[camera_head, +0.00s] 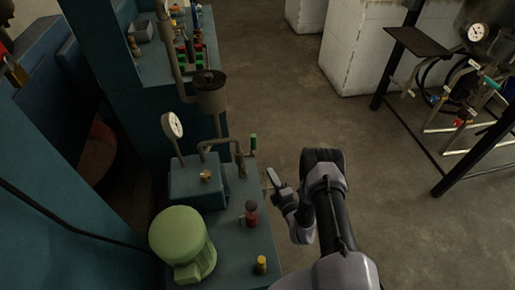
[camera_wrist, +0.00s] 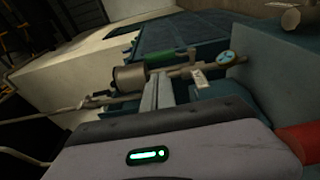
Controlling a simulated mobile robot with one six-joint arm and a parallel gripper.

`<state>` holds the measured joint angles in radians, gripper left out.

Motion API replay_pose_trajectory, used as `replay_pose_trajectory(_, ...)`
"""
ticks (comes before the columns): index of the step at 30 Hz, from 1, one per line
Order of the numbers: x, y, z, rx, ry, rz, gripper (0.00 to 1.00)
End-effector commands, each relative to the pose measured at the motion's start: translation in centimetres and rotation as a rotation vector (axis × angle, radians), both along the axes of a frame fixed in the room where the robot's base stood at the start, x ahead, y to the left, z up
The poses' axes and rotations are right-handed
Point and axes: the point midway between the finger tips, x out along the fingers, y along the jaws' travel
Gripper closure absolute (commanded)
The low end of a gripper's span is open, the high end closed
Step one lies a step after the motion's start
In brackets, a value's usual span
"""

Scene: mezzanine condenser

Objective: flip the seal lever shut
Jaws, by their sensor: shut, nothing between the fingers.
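A lever with a green grip (camera_head: 253,142) stands upright at the right edge of the teal bench, beside a bent pipe; I take it to be the seal lever. In the wrist view its green grip (camera_wrist: 172,57) lies across the picture just beyond my fingertips. My gripper (camera_head: 271,180) is to the right of the bench edge, nearer the camera than the lever, and appears apart from it. In the wrist view my gripper (camera_wrist: 160,84) shows its fingers together and empty, pointing toward the grip. The lever's pivot is hard to make out.
The bench carries a green dome-shaped motor (camera_head: 182,243), a white-faced gauge (camera_head: 173,125), a cylindrical pot (camera_head: 209,92), a red-and-black fitting (camera_head: 251,213) and a brass fitting (camera_head: 261,264). Open floor (camera_head: 290,115) lies to the right. A dark frame (camera_head: 445,130) stands farther right.

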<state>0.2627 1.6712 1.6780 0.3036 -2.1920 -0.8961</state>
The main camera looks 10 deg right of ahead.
Motion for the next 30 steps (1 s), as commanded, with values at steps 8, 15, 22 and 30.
replay_pose_trajectory(8, 1.0, 0.2, -0.1, 0.002, -0.001, 0.001, 1.0)
replay_pose_trajectory(15, 5.8, 1.2, -0.4, 0.003, -0.001, 0.001, 1.0)
replay_pose_trajectory(22, 10.6, 2.2, -0.3, 0.003, -0.001, 0.002, 1.0)
replay_pose_trajectory(30, 13.6, 2.7, -0.1, 0.004, 0.002, 0.0, 1.0)
